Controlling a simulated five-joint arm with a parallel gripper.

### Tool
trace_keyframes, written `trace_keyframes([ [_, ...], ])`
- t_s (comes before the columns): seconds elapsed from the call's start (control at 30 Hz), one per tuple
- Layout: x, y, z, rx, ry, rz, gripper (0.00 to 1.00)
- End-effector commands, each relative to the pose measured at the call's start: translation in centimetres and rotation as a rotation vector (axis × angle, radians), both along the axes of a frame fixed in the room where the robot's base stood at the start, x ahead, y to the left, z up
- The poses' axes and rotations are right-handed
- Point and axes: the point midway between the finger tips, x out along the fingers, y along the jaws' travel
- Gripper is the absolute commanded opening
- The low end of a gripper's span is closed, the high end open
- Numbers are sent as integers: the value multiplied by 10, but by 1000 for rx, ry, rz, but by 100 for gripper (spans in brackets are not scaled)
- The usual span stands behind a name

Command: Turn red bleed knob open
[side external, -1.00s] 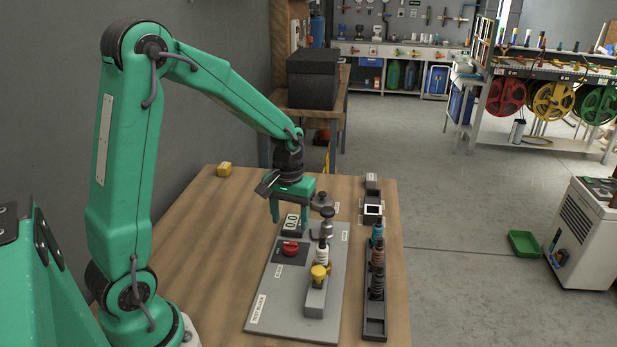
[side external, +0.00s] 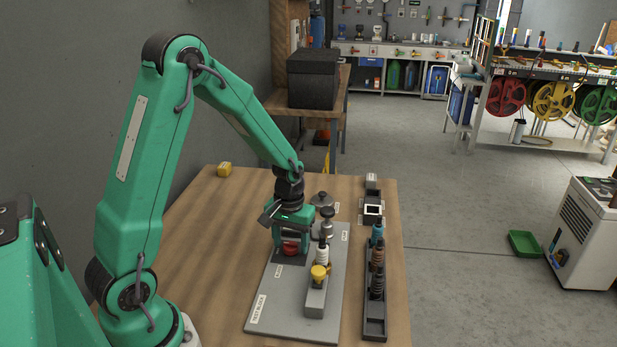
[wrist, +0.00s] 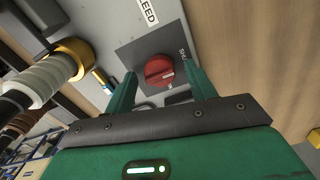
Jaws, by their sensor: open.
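The red bleed knob (side external: 290,246) sits on a dark square plate at the left side of the grey test block (side external: 262,312). In the wrist view the red knob (wrist: 159,71) shows between the two green fingers, beside a label reading "BLEED". My gripper (side external: 290,248) is over the knob, pointing down, with its fingers on either side of it. In the wrist view my gripper (wrist: 162,84) is open, with gaps between the fingers and the knob. Whether a finger touches the knob cannot be told.
A dark tray (side external: 375,327) with several fittings lies along the right table edge. A yellow block (side external: 224,168) lies at the back left. The table's left part is clear.

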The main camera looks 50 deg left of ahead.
Motion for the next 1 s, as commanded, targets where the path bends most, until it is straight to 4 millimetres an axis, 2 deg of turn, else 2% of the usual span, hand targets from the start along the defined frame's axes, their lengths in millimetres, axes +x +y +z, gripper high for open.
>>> trace_keyframes([
  [0.33,0,0,-3,1,-1,0,56],
  [0.37,0,0,-3,1,-1,0,52],
  [0.57,0,0,-3,1,-1,0,12],
  [1.0,0,0,-3,1,-1,-53,11],
])
